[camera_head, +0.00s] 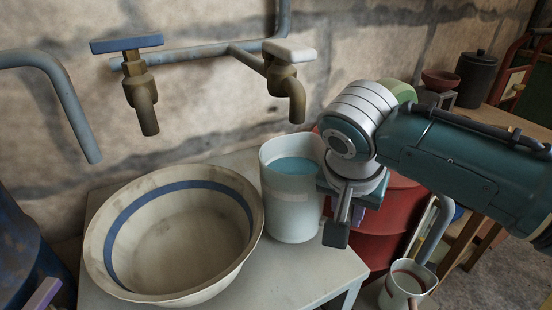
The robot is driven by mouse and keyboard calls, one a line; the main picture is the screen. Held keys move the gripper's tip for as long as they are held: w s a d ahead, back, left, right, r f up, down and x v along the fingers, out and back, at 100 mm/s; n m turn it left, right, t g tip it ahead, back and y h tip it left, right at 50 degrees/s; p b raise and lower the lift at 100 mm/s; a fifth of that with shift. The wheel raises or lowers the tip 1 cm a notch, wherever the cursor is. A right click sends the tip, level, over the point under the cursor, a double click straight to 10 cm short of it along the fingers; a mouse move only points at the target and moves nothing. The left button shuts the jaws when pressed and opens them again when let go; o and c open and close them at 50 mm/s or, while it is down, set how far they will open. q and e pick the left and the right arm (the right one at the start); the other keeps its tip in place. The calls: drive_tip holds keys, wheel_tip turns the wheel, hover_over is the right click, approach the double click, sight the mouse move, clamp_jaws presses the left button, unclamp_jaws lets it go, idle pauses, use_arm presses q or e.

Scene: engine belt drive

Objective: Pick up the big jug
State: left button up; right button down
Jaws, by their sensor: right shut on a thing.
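The big jug (285,208) is a white vessel with blue liquid inside. It is upright at the right side of the pale stand, just right of a large basin. My right gripper (338,222) is at the jug's right side, pointing down and shut on it. The wrist and fingers hide that side, so the handle and the exact grip are not clear. The jug's base appears at the stand top; I cannot tell if there is a small gap.
A cream basin (180,240) with a blue band fills the stand's left. Two taps (140,92) (287,85) on the wall pipe hang above the basin and jug. A red drum (385,225) stands behind my gripper. A smaller jug (407,285) is low at right.

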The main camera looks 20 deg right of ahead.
wheel_tip(320, 180, up, 2)
drive_tip(key=shift+w+r+p, duration=0.1)
drive_tip(key=shift+p, duration=0.25)
drive_tip(key=s+d+p, duration=0.1)
drive_tip(key=s+p, duration=0.2)
drive_tip(key=s, duration=1.5)
drive_tip(key=shift+d+p, duration=0.15)
drive_tip(key=shift+p, duration=0.2)
drive_tip(key=c, duration=1.3)
unclamp_jaws()
clamp_jaws()
